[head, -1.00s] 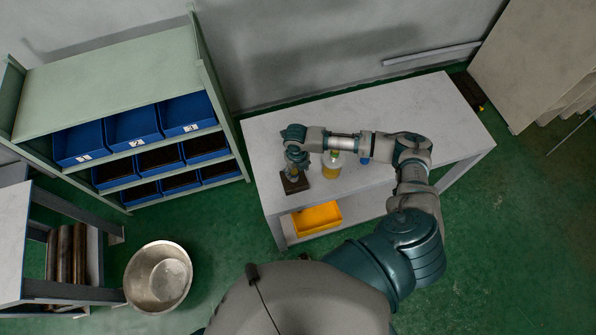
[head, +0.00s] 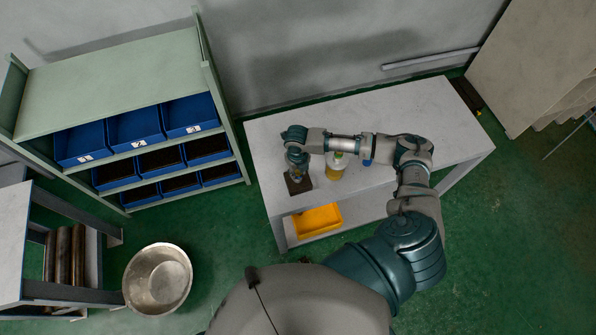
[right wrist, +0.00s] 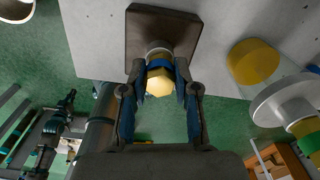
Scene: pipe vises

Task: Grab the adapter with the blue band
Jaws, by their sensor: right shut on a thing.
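The adapter with the blue band (right wrist: 160,64) shows in the right wrist view, with a brass-coloured hex end towards the camera. It stands at a dark brown square block (right wrist: 183,29), which also shows in the head view (head: 299,187) near the left end of the white table. My right gripper (right wrist: 161,88) has its two blue-padded fingers on either side of the adapter, shut on it. In the head view my right gripper (head: 297,170) is over the block and hides most of the adapter. My left gripper is not in view.
A yellow bin (head: 317,221) is on the table's lower shelf. A metal bowl (head: 158,278) is on the floor. A rack with blue bins (head: 135,127) stands left. The table's right part is clear.

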